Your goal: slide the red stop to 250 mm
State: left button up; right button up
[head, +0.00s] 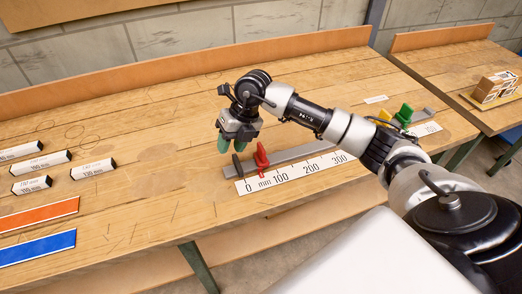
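The red stop (261,157) stands upright on a grey rail (300,152) on the wooden bench. A white mm scale (295,173), marked from 0 to 300, lies along the rail's near side. The stop is between the 0 and 100 marks; its exact reading is too small to tell. A dark end piece (238,166) is at the rail's 0 end. My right gripper (238,144) has green fingertips set apart. It is empty, pointing down, above and left of the red stop, and not touching it. My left gripper is not in view.
A second rail with a yellow stop (384,117) and a green stop (404,114) is at the right, beyond my arm. Several labelled blocks (93,169), an orange strip (40,214) and a blue strip (38,247) lie at the left. Bare bench surrounds the gripper's left.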

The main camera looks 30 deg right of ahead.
aim_at(261, 146)
jog(key=d+h, duration=0.1)
jog(key=d, duration=0.2)
jog(key=d+r+m+h, duration=0.1)
jog(key=d, duration=0.2)
jog(key=d+r+g+h, duration=0.1)
jog(key=d+h, duration=0.1)
jog(key=d, duration=0.1)
jog(key=shift+w+r+m, duration=0.1)
jog(key=shift+m, duration=0.2)
jog(key=shift+d, duration=0.15)
notch_tip(261, 146, down, 11)
jog(key=shift+r+p, duration=0.15)
jog(key=shift+p, duration=0.6)
grip_shut()
